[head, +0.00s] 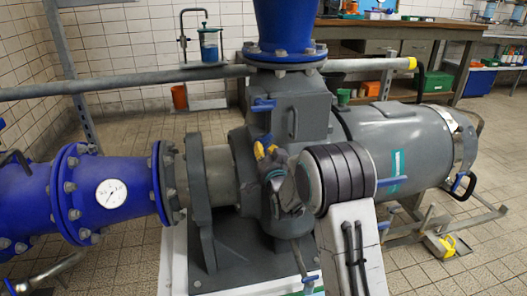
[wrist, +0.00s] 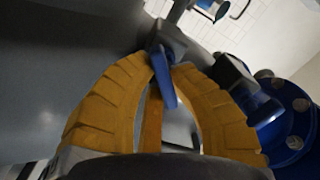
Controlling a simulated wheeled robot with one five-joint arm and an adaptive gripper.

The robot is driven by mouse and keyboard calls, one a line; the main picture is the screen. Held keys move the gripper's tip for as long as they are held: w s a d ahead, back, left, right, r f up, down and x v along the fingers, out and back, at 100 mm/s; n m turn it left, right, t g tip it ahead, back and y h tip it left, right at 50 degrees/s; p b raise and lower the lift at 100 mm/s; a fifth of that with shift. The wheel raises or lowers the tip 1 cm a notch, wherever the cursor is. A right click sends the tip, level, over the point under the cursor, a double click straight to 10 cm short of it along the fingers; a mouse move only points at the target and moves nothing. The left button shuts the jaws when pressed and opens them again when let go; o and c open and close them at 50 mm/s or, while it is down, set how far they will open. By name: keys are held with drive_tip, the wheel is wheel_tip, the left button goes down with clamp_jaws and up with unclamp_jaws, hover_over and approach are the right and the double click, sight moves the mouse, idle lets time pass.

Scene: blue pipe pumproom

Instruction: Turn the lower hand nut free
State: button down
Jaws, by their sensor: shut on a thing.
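The lower hand nut is a blue winged piece (wrist: 164,82) on a grey clamp block. In the wrist view it sits between my yellow fingertips, its wing pointing down between them. My gripper (head: 264,151) is shut on it, against the front of the grey pump housing. In the head view my fingers hide most of this nut. The wrist view shows my gripper (wrist: 160,68) with both curved fingers closing in at the nut. Another blue hand nut (head: 263,104) is higher up on the same housing, clear of my gripper.
A blue flanged pipe with a dial gauge (head: 111,193) runs in from the left. A blue vertical pipe (head: 286,25) rises above the pump. The grey motor (head: 400,145) lies to the right. A grey rail (head: 130,80) crosses behind.

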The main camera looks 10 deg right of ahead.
drive_tip(key=n, duration=0.4)
drive_tip(key=shift+r+n, duration=0.15)
drive_tip(key=shift+n, duration=0.15)
drive_tip(key=n, duration=0.4)
drive_tip(key=shift+r+n, duration=0.1)
drive_tip(key=shift+n, duration=0.3)
drive_tip(key=c, duration=1.1)
unclamp_jaws()
drive_tip(key=shift+s, duration=5.95)
